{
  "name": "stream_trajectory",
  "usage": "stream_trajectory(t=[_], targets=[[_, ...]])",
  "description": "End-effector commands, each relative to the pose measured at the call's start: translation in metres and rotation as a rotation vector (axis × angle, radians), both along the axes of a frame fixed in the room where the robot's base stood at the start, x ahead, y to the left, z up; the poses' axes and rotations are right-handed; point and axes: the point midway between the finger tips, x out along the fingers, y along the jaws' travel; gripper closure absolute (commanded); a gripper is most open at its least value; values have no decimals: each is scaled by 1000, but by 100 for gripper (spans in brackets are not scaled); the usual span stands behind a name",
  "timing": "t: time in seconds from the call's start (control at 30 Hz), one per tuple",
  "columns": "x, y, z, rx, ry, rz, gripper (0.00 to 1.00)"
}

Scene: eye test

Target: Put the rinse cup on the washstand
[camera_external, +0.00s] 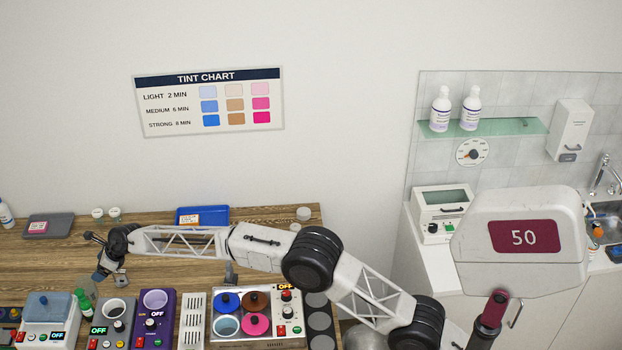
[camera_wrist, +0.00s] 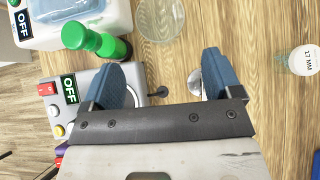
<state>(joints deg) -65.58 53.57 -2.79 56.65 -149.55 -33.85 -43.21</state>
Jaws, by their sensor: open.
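My gripper (camera_external: 104,277) is at the left end of my arm, low over the wooden bench (camera_external: 180,262). A clear round vessel (camera_wrist: 161,20) stands on the wood beyond the fingertips. I cannot tell for sure whether it is the rinse cup. A small silvery round thing (camera_wrist: 194,82) shows by the right finger, partly hidden. The washstand (camera_external: 440,270) is the white counter with a sink (camera_external: 606,212) at the right, partly hidden by my arm.
A green bottle (camera_external: 84,301) stands near my gripper, among boxed devices along the bench front. In the wrist view a jar marked 12 MM (camera_wrist: 304,60) is at the right. A white device (camera_external: 441,213) stands on the washstand's left part. A shelf (camera_external: 500,127) holds two bottles.

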Motion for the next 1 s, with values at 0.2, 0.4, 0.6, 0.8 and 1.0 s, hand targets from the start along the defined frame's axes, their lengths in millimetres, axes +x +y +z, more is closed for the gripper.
stream_trajectory(t=[0.2, 0.4, 0.6, 0.8, 1.0], targets=[[0, 0, 0, 0, 0, 0, 16], [0, 0, 0, 0, 1, -1, 16], [12, -9, 11, 19, 19, -30, 16], [48, -39, 45, 84, 82, -134, 16], [104, -94, 97, 192, 184, -309, 16]])
